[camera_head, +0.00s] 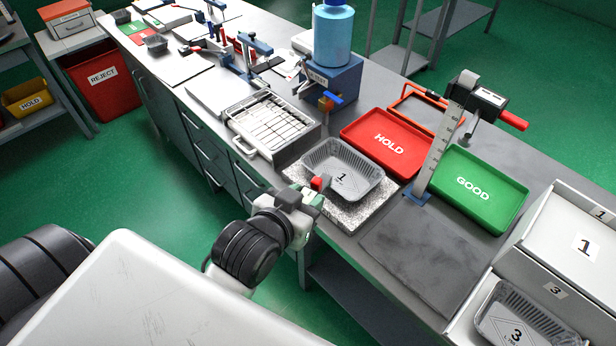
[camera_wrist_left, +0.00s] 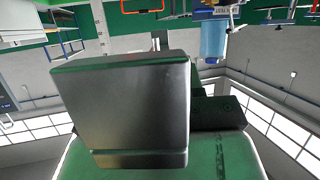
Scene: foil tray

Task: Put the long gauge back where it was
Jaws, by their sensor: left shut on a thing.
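My left gripper (camera_head: 312,196) is at the front edge of the bench, just in front of the foil tray marked 1 (camera_head: 335,158). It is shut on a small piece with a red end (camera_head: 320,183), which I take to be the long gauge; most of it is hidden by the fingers. In the left wrist view a grey metal block with a green edge (camera_wrist_left: 120,105) fills the middle, very close to the camera; I cannot tell its full length. My right gripper is out of view.
The tray rests on a speckled slab (camera_head: 350,213). Behind are the red HOLD tray (camera_head: 372,132) and green GOOD tray (camera_head: 507,212), with an upright scale (camera_head: 437,150) between them. A wire-rack unit (camera_head: 268,125) stands left. A dark mat (camera_head: 420,250) lies clear at right.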

